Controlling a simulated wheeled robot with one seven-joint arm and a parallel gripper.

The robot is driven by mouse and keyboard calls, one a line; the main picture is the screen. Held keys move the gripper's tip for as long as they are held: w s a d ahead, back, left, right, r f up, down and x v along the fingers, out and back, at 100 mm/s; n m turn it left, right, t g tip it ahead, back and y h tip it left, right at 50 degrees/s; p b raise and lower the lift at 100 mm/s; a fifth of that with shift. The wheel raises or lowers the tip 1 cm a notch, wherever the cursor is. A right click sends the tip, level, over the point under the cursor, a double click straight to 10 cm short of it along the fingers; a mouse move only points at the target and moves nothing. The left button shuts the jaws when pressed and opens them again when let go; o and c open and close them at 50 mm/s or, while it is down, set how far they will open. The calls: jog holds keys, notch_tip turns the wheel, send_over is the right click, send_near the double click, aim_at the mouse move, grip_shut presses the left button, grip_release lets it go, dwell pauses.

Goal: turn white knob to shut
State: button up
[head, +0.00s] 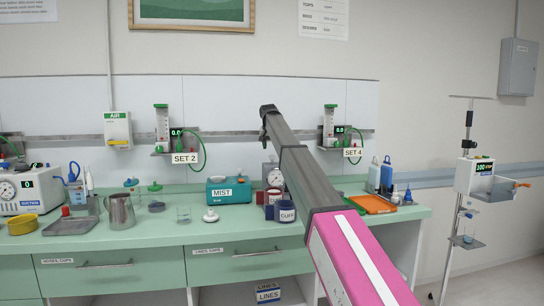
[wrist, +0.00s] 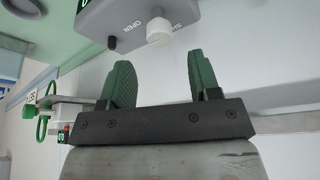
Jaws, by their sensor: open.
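The white knob (wrist: 158,32) sticks out of a grey housing (wrist: 110,20) at the top of the wrist view. The word OPEN is printed on the housing left of the knob, and a word starting with SH is partly hidden behind it. My gripper (wrist: 158,62) has its two green fingers spread apart, with nothing between them. The knob is just beyond the fingertips, roughly in line with the gap, and apart from them. In the head view my arm covers the knob and its housing, and my fingers cannot be made out.
Wall sets marked SET 2 (head: 185,158) and SET 4 (head: 353,153) flank my arm on the rail. Below, the green counter (head: 235,222) carries a teal MIST box (head: 229,190), a CUFF cup (head: 289,214) and an orange tray (head: 372,204). A pump stand (head: 466,190) is at right.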

aim_at(272, 160)
jog(key=x, duration=0.5)
jog(key=shift+w+f, duration=0.1)
jog(key=shift+f, duration=0.2)
jog(key=shift+c, duration=0.4)
jog(key=c, duration=0.8)
